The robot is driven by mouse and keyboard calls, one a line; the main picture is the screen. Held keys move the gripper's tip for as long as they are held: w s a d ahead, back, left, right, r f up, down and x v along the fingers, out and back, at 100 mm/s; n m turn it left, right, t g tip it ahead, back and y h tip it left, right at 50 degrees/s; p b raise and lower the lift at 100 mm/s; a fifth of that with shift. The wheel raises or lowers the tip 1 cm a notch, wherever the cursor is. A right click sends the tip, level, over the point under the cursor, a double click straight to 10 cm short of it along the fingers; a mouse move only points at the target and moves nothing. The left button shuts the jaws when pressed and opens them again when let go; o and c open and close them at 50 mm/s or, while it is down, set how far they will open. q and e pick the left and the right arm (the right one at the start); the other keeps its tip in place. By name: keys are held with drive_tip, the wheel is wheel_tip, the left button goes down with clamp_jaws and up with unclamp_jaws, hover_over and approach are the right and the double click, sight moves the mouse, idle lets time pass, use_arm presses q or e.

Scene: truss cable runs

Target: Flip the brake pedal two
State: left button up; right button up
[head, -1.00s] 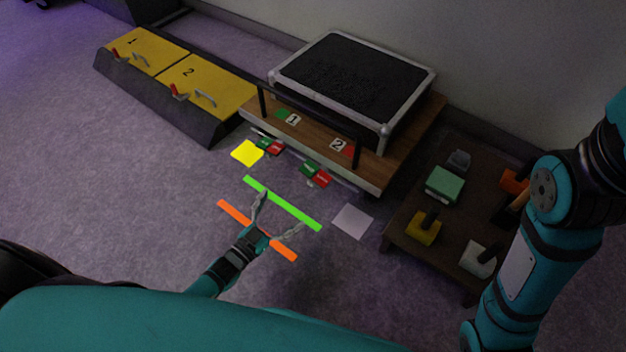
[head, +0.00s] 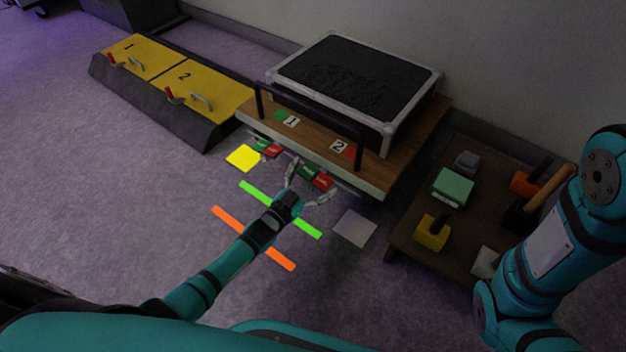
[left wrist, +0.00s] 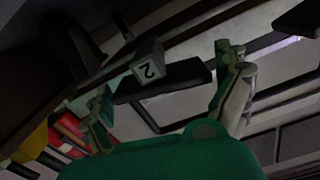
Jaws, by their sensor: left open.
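The brake pedal by label 2, with a green part and a red part (head: 322,181), sits low at the front edge of the wooden cart (head: 372,190). My left gripper (head: 313,181) is open, with its two fingers on either side of this pedal in the head view. I cannot tell whether they touch it. In the left wrist view the open fingers (left wrist: 165,98) straddle a dark bar (left wrist: 175,80) beside a pale block marked 2 (left wrist: 148,70). A second green and red pedal (head: 266,149) is farther left, by label 1. My right gripper is out of view.
A black-topped case (head: 350,75) stands on the cart behind a black handle rail (head: 315,116). A low dark table (head: 410,235) with coloured blocks is at right. Yellow numbered panels (head: 200,90) are at left. Coloured floor strips (head: 255,240) lie in front; the left floor is clear.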

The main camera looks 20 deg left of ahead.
use_arm(q)
drive_tip(key=c, duration=0.9)
